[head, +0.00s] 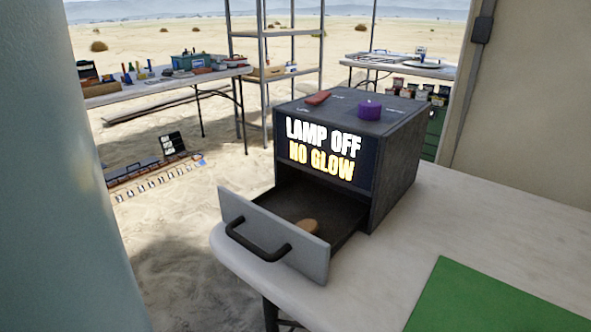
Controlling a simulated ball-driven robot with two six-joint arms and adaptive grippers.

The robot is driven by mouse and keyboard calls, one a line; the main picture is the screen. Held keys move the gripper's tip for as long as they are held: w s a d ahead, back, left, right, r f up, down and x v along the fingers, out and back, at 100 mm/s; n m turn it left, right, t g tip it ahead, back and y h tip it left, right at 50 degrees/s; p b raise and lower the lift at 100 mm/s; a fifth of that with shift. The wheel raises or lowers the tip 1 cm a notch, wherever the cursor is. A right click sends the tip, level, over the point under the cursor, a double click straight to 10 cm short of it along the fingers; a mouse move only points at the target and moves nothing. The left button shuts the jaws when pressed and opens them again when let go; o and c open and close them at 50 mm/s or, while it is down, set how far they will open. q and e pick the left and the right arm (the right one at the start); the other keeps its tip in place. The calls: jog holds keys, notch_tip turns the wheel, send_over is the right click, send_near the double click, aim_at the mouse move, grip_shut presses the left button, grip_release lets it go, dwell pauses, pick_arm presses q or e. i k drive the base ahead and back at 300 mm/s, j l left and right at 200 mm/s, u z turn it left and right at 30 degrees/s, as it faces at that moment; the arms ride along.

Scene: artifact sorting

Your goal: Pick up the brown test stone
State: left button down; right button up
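A small brown stone (308,226) lies inside the pulled-out drawer (262,241) of a dark grey box (400,165). The drawer's front panel hides the lower part of the stone. The drawer has a black bar handle (258,243) and is open toward the front left. The box stands on a pale table and its lit panel (325,150) reads "LAMP OFF NO GLOW". Neither of my grippers is in view.
A purple knob-like piece (369,110) and a red piece (318,98) sit on top of the box. A green mat (490,300) lies at the front right of the pale table (460,225). The table between box and mat is clear. Tables and shelves stand behind on sand.

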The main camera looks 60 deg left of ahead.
aim_at(310, 227)
jog(key=u, duration=1.7)
